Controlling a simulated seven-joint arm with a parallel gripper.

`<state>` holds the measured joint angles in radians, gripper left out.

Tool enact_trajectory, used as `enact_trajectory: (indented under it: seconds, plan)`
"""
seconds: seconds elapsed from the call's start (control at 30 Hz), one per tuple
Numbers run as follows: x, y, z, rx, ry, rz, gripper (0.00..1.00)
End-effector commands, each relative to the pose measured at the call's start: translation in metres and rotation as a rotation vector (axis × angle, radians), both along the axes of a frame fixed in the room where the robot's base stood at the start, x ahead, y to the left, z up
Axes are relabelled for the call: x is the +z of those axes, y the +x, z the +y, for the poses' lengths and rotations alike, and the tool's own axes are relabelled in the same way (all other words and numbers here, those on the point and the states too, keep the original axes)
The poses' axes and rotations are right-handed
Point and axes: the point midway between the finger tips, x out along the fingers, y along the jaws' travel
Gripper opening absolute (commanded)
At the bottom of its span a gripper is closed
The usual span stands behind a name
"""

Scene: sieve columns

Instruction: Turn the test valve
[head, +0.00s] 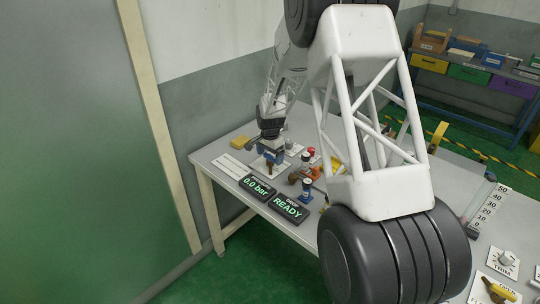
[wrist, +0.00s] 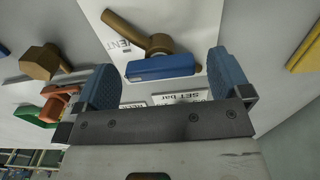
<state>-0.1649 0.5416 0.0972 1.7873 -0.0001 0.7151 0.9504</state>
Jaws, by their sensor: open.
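A valve (wrist: 157,43) with a brass body sits on a white plate whose legible label reads VENT. A brass arm runs from it to the upper left, and a blue bar (wrist: 163,67) lies at its near side. My gripper (wrist: 160,72) is open, with one blue pad on each side of the blue bar and visible gaps to both. I cannot read a TEST label in either view.
Two displays stand in front: one reads 0.0 bar (head: 257,186), the other READY (head: 289,207). A red-topped part (head: 311,153), an orange part (head: 304,172) and a blue-and-white cylinder (head: 307,188) stand close right. A yellow block (head: 241,142) lies behind left. My arm hides the table's middle.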

Motion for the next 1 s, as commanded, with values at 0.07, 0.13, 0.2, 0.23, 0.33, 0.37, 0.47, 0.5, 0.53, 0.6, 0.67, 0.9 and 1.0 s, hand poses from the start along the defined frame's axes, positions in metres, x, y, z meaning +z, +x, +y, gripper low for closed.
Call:
enact_trajectory:
  seconds: [0.07,0.13,0.2,0.23,0.33,0.37,0.47,0.5,0.53,0.6,0.67,0.9,1.0]
  plan:
    - [0.0001,0.0,0.0,0.0,0.0,0.0,0.91]
    - [0.0001,0.0,0.0,0.0,0.0,0.0,0.8]
    - [0.0001,0.0,0.0,0.0,0.0,0.0,0.7]
    - [0.0001,0.0,0.0,0.0,0.0,0.0,0.65]
    - [0.0001,0.0,0.0,0.0,0.0,0.0,0.5]
    - [0.0001,0.0,0.0,0.0,0.0,0.0,0.47]
    - [0.0002,-0.0001,-0.0001,0.001,0.0,0.0,0.47]
    - [0.0001,-0.0001,-0.0001,0.003,0.0,0.0,0.47]
    - [0.0002,-0.0001,-0.0001,0.005,0.0,0.0,0.47]
    - [0.0002,-0.0001,-0.0001,0.014,0.0,0.0,0.47]
    - [0.0002,-0.0001,-0.0001,0.025,0.0,0.0,0.47]
    - [0.0008,0.0002,-0.0001,0.119,0.0,0.0,0.47]
    - [0.0005,-0.0002,-0.0001,0.183,0.0,0.0,0.47]
